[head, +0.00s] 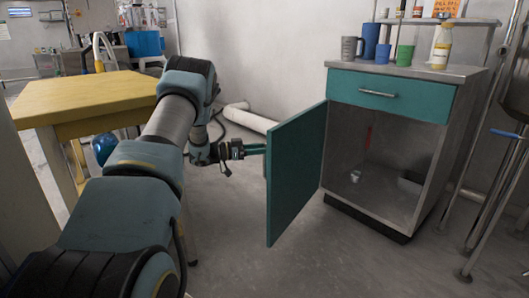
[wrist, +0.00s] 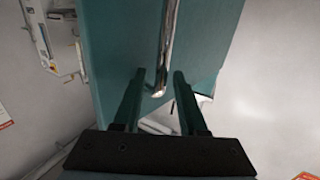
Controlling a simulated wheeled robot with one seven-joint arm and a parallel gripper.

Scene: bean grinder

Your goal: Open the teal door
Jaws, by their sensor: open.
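The teal door (head: 296,175) of the grey cabinet stands wide open, swung out from the cabinet's left side. In the wrist view the door (wrist: 118,45) fills the upper middle, with a metal bar handle (wrist: 168,40) running along its outer face. My gripper (head: 262,149) is at the outer face of the door, left of it in the head view. In the wrist view my gripper (wrist: 158,78) is open, its two fingers on either side of the handle's lower end. I cannot tell whether they touch the handle or door. The handle is hidden in the head view.
The cabinet (head: 408,190) has a shut teal drawer (head: 385,95) above its open compartment, where a small metal item (head: 355,176) lies. Mugs and a bottle (head: 442,45) stand on top. A yellow table (head: 85,95) is at left. Metal legs (head: 490,200) stand at right.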

